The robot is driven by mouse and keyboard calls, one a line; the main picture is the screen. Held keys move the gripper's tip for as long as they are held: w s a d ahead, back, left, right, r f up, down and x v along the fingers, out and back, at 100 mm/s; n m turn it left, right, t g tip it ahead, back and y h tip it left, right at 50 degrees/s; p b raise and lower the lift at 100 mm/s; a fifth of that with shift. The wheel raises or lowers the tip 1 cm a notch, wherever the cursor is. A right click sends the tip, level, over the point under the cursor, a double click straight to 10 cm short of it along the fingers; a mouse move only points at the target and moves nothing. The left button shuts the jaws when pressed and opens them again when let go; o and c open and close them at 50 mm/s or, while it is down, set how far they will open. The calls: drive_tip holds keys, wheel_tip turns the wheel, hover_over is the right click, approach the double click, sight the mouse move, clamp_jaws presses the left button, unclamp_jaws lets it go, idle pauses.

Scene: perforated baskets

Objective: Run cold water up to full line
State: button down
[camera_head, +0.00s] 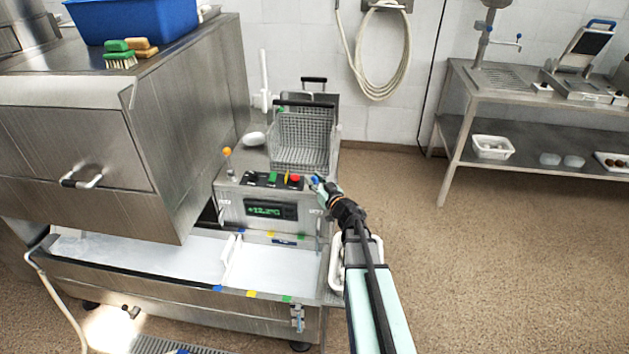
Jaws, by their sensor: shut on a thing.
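My gripper (319,186) is at the right end of the steel control box. It is shut on a small blue knob or handle (315,179), which it partly hides. The box has a green display (270,210) whose reading is too small to be sure of. Below the box is a long steel basin (180,284) with a pale interior, split by a white divider (230,258). Blue, yellow and green marks (251,294) sit along its front rim, with similar ones at the back. I cannot tell the water level, and no running stream shows.
A wire basket (301,143) stands behind the control box. A steel hood (160,120) covers the basin's left part and carries a blue bin (135,20) and brushes (120,52). A coiled hose (385,55) hangs on the wall. Open floor lies to the right, before a steel table (505,95).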

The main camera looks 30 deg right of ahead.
drive_tip(key=shift+w+d+r+p, duration=0.25)
drive_tip(key=shift+w+r+p, duration=0.3)
drive_tip(key=shift+p, duration=0.45)
drive_tip(key=shift+w+d+r+p, duration=0.3)
drive_tip(key=shift+r+p, duration=0.3)
drive_tip(key=shift+p, duration=0.35)
drive_tip(key=shift+w+d+r+p, duration=0.2)
drive_tip(key=shift+w+p, duration=0.2)
drive_tip(key=shift+p, duration=0.2)
drive_tip(key=shift+f, duration=0.15)
drive_tip(key=c, duration=0.9)
unclamp_jaws()
drive_tip(key=shift+d, duration=0.1)
drive_tip(key=shift+o, duration=0.2)
drive_tip(key=shift+s, duration=0.15)
drive_tip(key=s+d, duration=0.1)
drive_tip(key=s, duration=1)
drive_tip(key=shift+s, duration=0.4)
drive_tip(key=shift+d, duration=0.1)
